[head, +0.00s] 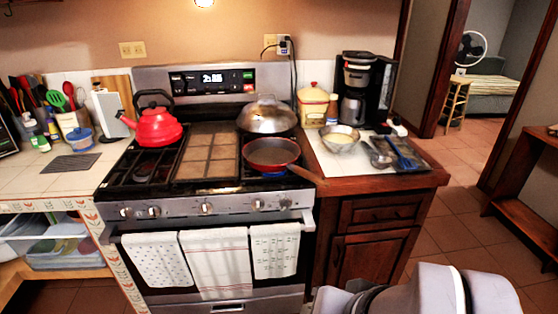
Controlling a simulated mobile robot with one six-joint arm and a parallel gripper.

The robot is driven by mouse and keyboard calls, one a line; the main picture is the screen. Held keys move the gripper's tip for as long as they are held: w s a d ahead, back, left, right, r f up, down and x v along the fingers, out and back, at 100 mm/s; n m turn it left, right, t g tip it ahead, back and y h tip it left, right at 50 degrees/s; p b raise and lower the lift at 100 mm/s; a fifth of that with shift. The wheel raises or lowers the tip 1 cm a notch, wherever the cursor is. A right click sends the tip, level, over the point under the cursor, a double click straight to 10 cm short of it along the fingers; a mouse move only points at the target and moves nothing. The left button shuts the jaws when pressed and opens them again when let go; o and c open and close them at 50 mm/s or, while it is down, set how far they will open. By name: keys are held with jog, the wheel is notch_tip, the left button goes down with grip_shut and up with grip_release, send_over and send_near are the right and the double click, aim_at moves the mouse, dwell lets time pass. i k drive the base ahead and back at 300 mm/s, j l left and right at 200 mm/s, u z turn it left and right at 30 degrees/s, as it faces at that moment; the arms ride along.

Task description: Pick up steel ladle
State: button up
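A shiny grey metal utensil that looks like the steel ladle (380,159) lies at the left part of a flat tray on the right-hand counter. It is small in the picture, and its exact shape is hard to make out. A blue-handled utensil (402,153) lies close beside it on its right. Pale grey links of my own arm show at the bottom right, in front of the counter and well below the utensils. My gripper's fingers do not show.
A steel bowl (340,140) stands left of the tray (425,165), and a coffee maker (362,92) stands behind. A red-rimmed pan (271,153) on the stove points its handle toward the counter. Floor right of the cabinet (460,235) is clear.

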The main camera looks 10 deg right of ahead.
aim_at(373, 154)
jog(key=i+l, duration=1.9)
